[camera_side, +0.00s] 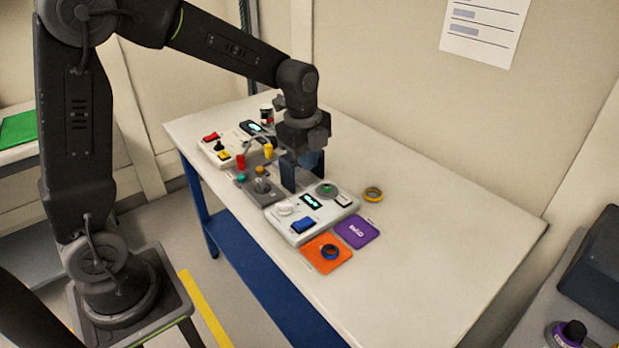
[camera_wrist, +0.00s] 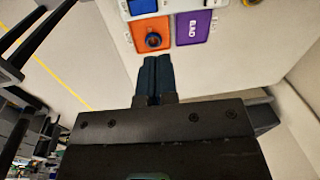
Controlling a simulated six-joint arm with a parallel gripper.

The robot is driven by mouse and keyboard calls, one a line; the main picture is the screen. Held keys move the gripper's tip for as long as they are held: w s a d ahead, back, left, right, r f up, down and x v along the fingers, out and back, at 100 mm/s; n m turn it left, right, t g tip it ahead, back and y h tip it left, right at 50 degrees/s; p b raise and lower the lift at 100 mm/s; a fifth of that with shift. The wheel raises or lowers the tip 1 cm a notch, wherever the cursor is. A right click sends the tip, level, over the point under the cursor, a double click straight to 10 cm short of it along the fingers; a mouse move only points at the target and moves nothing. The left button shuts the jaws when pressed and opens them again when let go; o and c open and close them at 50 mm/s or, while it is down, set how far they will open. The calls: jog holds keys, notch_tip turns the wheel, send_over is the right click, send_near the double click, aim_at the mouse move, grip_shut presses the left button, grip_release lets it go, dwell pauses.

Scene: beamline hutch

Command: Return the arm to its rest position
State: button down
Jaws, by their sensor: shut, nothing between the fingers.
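My gripper (camera_side: 301,176) hangs from my bent arm over the white table, pointing down, above the back part of the control panels. In the wrist view my gripper (camera_wrist: 154,62) shows its two dark fingers shut together with nothing between them.
A white panel (camera_side: 335,217) with a blue switch stands below my gripper. A grey panel (camera_side: 262,186) and another white panel (camera_side: 205,150) stand behind it to the left. A yellow tape roll (camera_side: 373,194) lies to the right. The table's right part (camera_side: 450,240) is clear.

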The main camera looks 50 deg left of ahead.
jog(key=s+d+r+n+t, duration=0.1)
jog(key=s+r+n, duration=0.3)
jog(key=s+n, duration=0.4)
jog(key=s+d+r+n+t, duration=0.2)
jog(key=s+r+n+t, duration=0.1)
jog(key=s+n, duration=0.6)
jog(key=s+r, duration=0.1)
jog(key=s, duration=0.2)
jog(key=shift+d+r, duration=0.25)
jog(key=shift+d, duration=0.05)
jog(key=c, duration=1.8)
grip_release()
